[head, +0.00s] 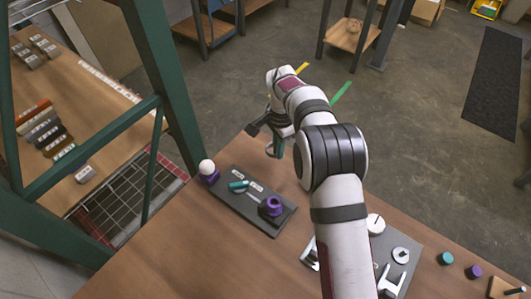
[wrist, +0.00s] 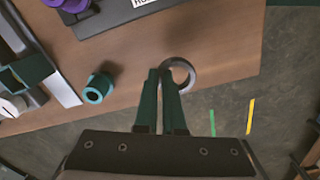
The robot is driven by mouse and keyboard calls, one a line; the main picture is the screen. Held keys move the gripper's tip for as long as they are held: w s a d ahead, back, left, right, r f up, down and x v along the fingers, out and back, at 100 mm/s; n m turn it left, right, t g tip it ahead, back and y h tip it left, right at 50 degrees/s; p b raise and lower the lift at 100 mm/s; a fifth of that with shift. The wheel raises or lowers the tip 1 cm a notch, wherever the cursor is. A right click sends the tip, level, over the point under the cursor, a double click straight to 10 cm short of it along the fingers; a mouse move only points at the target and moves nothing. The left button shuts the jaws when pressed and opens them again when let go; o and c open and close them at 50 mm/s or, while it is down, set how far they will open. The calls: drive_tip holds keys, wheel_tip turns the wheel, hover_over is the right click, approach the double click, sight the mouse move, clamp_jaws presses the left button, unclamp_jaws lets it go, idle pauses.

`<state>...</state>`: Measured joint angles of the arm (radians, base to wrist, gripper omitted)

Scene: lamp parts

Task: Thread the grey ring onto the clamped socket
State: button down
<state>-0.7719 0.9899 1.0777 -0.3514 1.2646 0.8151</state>
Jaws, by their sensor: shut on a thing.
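In the head view my gripper (head: 275,148) is over the table's far edge, above and beyond the dark plate (head: 235,205). The ring is apart from this socket. In the wrist view purple parts (wrist: 68,8) are cut off at the top.
A teal hollow cylinder (wrist: 97,90) and a teal clamp-like part (wrist: 28,70) are left in the wrist view. My arm hides some table. Another plate (head: 415,255) with white parts lies right.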

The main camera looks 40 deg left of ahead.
drive_tip(key=w+d+r, duration=0.1)
drive_tip(key=d+r, duration=0.4)
drive_tip(key=d, duration=0.2)
drive_tip(key=s+d+r, duration=0.2)
drive_tip(key=s, duration=1.2)
drive_tip(key=shift+d+f, duration=0.15)
drive_tip(key=shift+f, duration=2.2)
drive_tip(key=w+d+r+n, duration=0.2)
drive_tip(key=w+d+r, duration=0.75)
drive_tip(key=d, duration=0.35)
drive_tip(key=d+r+n, duration=0.2)
drive_tip(key=d+r, duration=0.8)
drive_tip(key=d, duration=0.4)
drive_tip(key=shift+d+r+n, duration=0.15)
drive_tip(key=shift+d+n, duration=0.15)
drive_tip(key=shift+a, duration=0.2)
drive_tip(key=shift+s+a, duration=0.2)
drive_tip(key=shift+a, duration=0.5)
